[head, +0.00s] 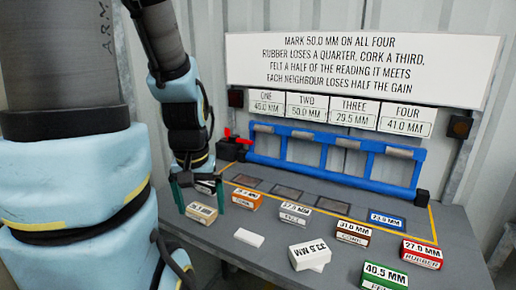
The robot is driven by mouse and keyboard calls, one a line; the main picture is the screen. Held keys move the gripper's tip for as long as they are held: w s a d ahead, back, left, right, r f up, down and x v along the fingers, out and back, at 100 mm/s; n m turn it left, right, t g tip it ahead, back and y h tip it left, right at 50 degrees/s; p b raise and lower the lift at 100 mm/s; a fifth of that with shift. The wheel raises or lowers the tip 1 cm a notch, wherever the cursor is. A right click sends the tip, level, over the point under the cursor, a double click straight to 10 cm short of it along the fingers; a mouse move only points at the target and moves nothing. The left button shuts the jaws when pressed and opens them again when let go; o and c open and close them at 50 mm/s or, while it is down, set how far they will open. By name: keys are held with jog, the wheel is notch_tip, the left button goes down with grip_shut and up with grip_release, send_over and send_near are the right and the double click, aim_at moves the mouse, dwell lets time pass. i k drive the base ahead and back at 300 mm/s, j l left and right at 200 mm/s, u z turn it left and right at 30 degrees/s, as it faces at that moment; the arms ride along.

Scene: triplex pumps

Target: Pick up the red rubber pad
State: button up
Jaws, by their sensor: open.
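The red rubber pad (421,253) lies flat on the grey table at the right, with a white label reading "27.0 MM" and "RUBBER" on its side. My gripper (200,206) is at the left part of the table, pointing down, with its two dark green fingers apart. It is far to the left of the red pad. A tan labelled pad (201,215) shows between the fingertips. I cannot tell whether the fingers touch it.
An orange pad (246,199), grey pad (294,214), brown pad (353,234), blue pad (386,221) and green pad (384,276) lie about. White blocks (309,256) sit in front. A blue frame (335,160) stands behind dark recesses (286,192). A small red part (234,138) is at the left.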

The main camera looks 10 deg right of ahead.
aim_at(431, 256)
jog(key=k+l+u, duration=0.25)
jog(key=k+l, duration=0.7)
jog(key=l, duration=0.15)
